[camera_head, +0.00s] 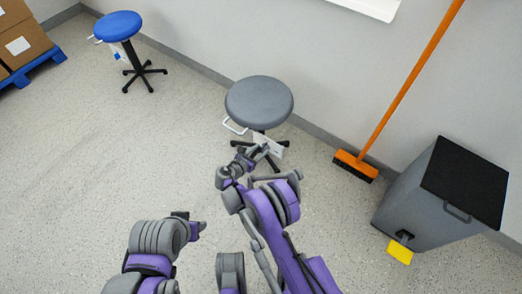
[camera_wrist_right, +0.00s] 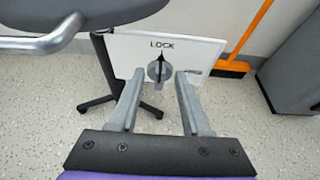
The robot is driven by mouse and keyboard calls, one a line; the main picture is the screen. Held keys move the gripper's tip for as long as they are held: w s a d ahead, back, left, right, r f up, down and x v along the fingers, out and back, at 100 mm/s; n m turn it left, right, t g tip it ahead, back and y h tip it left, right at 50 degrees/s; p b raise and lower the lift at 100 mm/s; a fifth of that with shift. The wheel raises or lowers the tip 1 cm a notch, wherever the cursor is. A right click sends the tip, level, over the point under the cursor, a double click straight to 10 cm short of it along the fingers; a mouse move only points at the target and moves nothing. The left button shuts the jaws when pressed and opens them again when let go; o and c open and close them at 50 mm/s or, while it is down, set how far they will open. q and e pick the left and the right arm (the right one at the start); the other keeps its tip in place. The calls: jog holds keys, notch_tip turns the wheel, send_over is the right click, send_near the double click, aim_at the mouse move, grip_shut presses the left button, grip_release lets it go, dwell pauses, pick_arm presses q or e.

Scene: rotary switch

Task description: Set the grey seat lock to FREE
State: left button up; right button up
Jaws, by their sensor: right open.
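The grey stool (camera_head: 259,101) stands by the back wall with a white switch plate (camera_head: 270,148) under its seat. In the right wrist view the plate (camera_wrist_right: 205,53) reads LOCK at the top; smaller lettering at its right edge is too small to read. The grey rotary knob (camera_wrist_right: 153,72) has a dark pointer aimed up at LOCK. My right gripper (camera_wrist_right: 160,82) is open, its fingers on the left and right of the knob, with gaps seen on both sides. It also shows in the head view (camera_head: 258,157). My left gripper (camera_head: 194,225) is low in the head view, away from the stool.
A curved grey handle (camera_wrist_right: 50,43) juts from the seat at the left. An orange broom (camera_head: 400,90) leans on the wall, right of the stool. A dark grey bin (camera_head: 425,200) stands further right. A blue stool (camera_head: 118,26) is at the far left. Floor left of the grey stool is clear.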

jog(key=shift+w+d+f, duration=0.25)
jog(key=shift+w+d, duration=0.1)
jog(key=shift+w, duration=0.1)
grip_shut()
